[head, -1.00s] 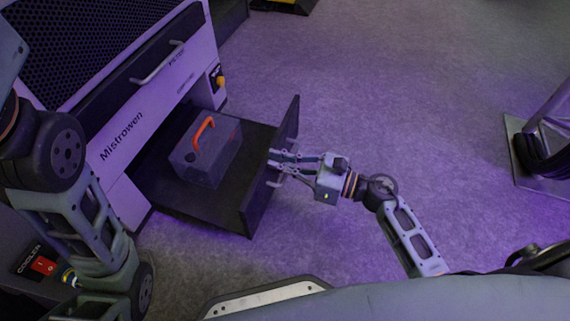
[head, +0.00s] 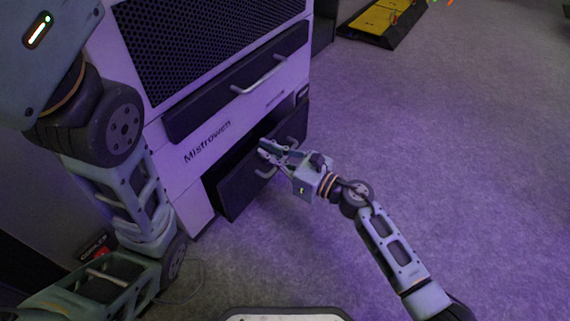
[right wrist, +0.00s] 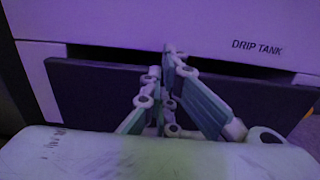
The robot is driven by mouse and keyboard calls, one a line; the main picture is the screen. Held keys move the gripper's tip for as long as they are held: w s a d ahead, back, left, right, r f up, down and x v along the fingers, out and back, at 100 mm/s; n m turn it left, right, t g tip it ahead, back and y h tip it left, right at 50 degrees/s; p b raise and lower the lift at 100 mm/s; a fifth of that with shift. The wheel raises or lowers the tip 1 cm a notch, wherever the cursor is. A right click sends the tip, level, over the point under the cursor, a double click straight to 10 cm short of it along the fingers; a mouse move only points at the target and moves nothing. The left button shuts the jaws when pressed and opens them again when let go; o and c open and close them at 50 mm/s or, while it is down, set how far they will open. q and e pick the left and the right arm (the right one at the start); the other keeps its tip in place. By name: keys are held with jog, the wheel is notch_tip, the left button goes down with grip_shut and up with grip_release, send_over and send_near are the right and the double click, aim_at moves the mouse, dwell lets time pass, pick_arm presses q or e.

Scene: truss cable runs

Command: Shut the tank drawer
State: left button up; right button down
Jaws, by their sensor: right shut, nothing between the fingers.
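The tank drawer (head: 236,190) is the dark lower drawer of the white Mistrowen machine. In the head view its front stands slightly out from the body, and its inside is hidden. In the right wrist view the dark drawer front (right wrist: 90,92) shows under the DRIP TANK label, with a dark gap along its top. My right gripper (head: 264,149) is shut and empty, its fingertips at the middle of the front. The drawer's grey handle (head: 265,174) shows beside and partly behind the fingers. The fingers also show in the right wrist view (right wrist: 170,58). My left gripper is out of view.
An upper dark panel with a grey handle (head: 259,77) sits above the drawer. A yellow and black ramp-like piece (head: 383,18) lies on the floor at the back. The grey floor to the right is clear.

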aim_at(257, 147)
jog(key=x, duration=0.3)
jog(key=shift+w+a+b, duration=0.15)
jog(key=shift+a+b, duration=0.05)
jog(key=shift+b, duration=0.15)
jog(key=shift+w+a, duration=0.25)
jog(key=shift+a, duration=0.05)
jog(key=shift+r, duration=0.15)
